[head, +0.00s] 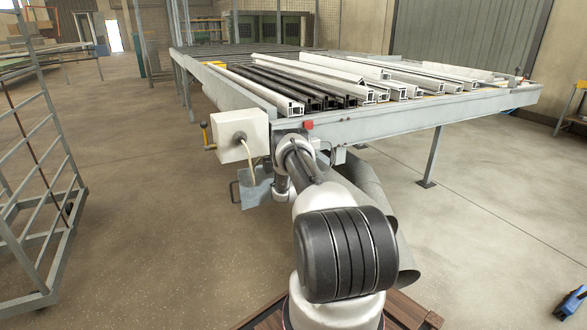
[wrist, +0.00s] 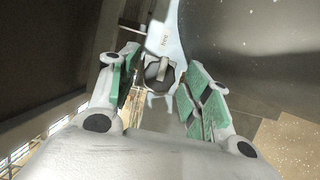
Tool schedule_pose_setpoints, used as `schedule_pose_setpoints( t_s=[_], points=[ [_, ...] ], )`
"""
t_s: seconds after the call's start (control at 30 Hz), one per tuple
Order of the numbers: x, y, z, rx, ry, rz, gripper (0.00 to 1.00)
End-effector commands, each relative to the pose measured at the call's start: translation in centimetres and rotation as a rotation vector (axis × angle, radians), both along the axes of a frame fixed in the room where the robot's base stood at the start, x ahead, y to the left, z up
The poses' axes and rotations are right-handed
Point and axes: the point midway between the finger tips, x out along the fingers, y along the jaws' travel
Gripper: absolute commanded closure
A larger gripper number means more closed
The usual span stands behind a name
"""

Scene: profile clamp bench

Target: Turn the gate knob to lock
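The gate knob (wrist: 159,72) shows in the wrist view as a dark round base with a pale grip bar across it. It sits on a light bluish plate (wrist: 172,46) with a small white label above it; the lettering is too small to read surely. My gripper (wrist: 161,76) is open, with its green-padded fingers on either side of the knob and a visible gap to each. In the head view my arm reaches under the front edge of the bench, and the gripper and knob are hidden there.
The bench (head: 420,115) carries white and black profiles (head: 300,85). A pale box (head: 240,133) with a cable hangs at its front left corner, near my arm. A red button (head: 309,125) sits on the front edge. A rack (head: 40,190) stands at left; the floor between is clear.

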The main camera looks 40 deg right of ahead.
Motion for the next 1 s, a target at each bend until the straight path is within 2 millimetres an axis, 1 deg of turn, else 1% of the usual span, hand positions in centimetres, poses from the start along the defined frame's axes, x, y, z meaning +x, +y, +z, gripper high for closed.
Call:
schedule_pose_setpoints(
  t_s=[0.03, 0.1, 0.2, 0.43, 0.57, 0.77, 1.0],
  points=[
    [0.00, 0.00, 0.01, 0.000, 0.000, 0.000, 0.65],
    [-0.01, 0.01, 0.01, 0.000, 0.000, 0.000, 0.78],
    [-0.01, 0.01, 0.00, 0.000, 0.000, 0.000, 0.93],
    [-0.01, 0.02, 0.01, 0.013, -0.002, 0.000, 0.93],
    [-0.02, 0.03, 0.01, 0.050, -0.010, 0.000, 0.93],
    [-0.01, -0.01, 0.16, 0.163, -0.038, 0.000, 0.93],
    [-0.06, -0.07, 0.23, 0.373, -0.088, -0.001, 0.93]
  ],
)
